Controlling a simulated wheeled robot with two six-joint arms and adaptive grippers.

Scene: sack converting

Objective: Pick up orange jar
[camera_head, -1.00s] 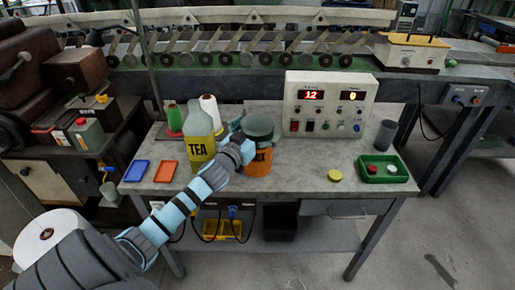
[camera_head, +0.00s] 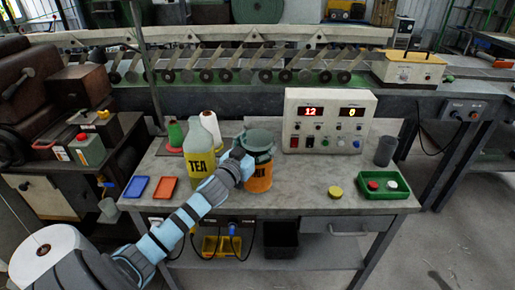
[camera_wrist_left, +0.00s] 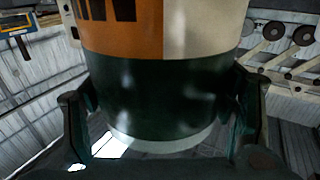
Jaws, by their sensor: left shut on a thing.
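The orange jar (camera_head: 258,178) stands upright at the middle of the grey workbench, with a dark green upper part. My left gripper (camera_head: 258,146) reaches it from the left and is shut around that green part. In the left wrist view the jar's orange and cream body (camera_wrist_left: 125,35) fills the top middle. There the fingers of my left gripper (camera_wrist_left: 160,108) lie on both sides of the green band. I cannot tell whether the jar's base touches the bench. The hand hides part of the jar's label. My right gripper is not in view.
A yellow TEA-labelled jug (camera_head: 198,165) stands close left of the jar. A control box (camera_head: 327,122) with red displays stands behind right. A yellow lid (camera_head: 336,192), a green tray (camera_head: 384,195) and a grey cup (camera_head: 386,152) are on the right. Blue (camera_head: 137,187) and orange (camera_head: 165,188) trays lie left.

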